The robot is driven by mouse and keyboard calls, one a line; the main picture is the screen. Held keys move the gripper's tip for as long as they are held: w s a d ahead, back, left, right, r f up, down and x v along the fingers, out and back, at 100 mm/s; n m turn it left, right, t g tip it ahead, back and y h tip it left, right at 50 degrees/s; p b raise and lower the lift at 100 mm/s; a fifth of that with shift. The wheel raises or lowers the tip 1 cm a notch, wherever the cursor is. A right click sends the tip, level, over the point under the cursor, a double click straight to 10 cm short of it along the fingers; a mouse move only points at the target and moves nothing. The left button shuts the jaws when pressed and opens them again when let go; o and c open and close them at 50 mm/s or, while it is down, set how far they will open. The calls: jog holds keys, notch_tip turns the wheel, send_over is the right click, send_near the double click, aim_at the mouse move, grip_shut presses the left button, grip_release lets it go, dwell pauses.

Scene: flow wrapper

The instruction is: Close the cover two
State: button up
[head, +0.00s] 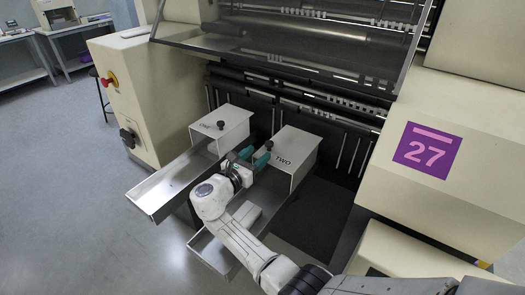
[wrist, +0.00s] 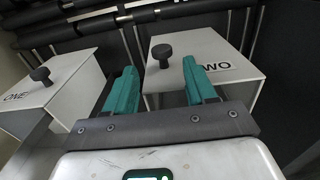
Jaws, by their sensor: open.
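Cover two (head: 290,151) is a white box-like lid labelled TWO with a dark round knob (head: 269,145) on top. It stands over the back of a long metal tray (head: 210,252); the tray's front part is uncovered. My gripper (head: 252,155) is open at the front of cover two. In the wrist view, cover two (wrist: 225,58) is ahead, and its knob (wrist: 162,54) shows between and beyond the teal fingers (wrist: 160,82). The fingers are apart from the knob as far as I can see. My arm hides part of the tray.
Cover one (head: 225,122), with its own knob (head: 220,125), stands to the left over another tray (head: 155,192). A machine housing marked 27 (head: 375,200) is on the right. A transparent guard (head: 290,45) hangs above. Open floor lies left.

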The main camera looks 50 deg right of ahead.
jog(key=a, duration=0.6)
jog(key=shift+s+b, duration=0.25)
jog(key=shift+b, duration=0.05)
jog(key=shift+f, duration=0.1)
